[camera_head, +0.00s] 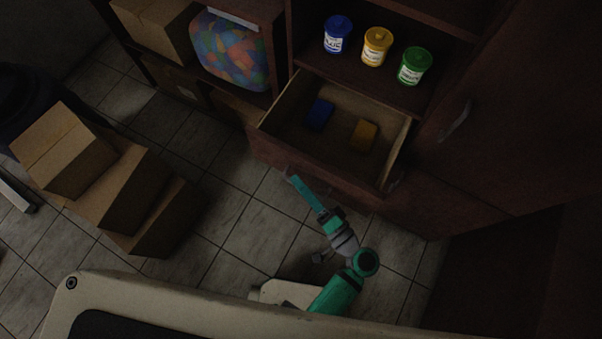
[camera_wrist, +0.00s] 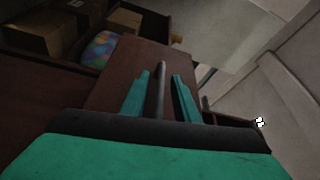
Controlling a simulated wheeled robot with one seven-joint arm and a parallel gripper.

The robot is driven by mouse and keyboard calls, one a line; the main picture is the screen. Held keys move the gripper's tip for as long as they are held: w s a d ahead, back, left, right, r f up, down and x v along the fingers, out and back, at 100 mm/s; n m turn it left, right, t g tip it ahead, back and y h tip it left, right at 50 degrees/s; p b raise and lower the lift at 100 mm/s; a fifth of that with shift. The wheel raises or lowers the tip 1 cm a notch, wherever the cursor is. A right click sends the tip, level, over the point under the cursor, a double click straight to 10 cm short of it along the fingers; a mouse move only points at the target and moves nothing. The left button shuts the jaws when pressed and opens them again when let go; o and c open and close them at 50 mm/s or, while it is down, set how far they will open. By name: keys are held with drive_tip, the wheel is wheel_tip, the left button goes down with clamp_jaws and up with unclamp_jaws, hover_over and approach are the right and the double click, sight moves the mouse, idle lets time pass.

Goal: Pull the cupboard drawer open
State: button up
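The cupboard drawer (camera_head: 345,157) is pulled out in the head view, its inside showing. It holds a blue block (camera_head: 320,114) and a yellow block (camera_head: 364,134). My gripper (camera_head: 289,174) is at the outer side of the drawer front, low and toward its left. In the wrist view, a grey bar handle (camera_wrist: 160,88) on the brown drawer front (camera_wrist: 116,78) lies between the two teal fingers of my gripper (camera_wrist: 162,84). Gaps show on both sides of the bar, so the fingers are open around it. The handle is hidden in the head view.
Blue (camera_head: 338,36), yellow (camera_head: 377,47) and green (camera_head: 414,67) pots stand on the shelf above the drawer. A closed cupboard door (camera_head: 500,110) is at the right. Stacked cardboard boxes (camera_head: 120,195) stand on the floor at left. Tiled floor (camera_head: 235,215) between is clear.

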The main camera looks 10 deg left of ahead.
drive_tip(key=shift+d, duration=0.1)
drive_tip(key=v, duration=1)
drive_tip(key=shift+s+d, duration=0.25)
drive_tip(key=shift+f, duration=0.1)
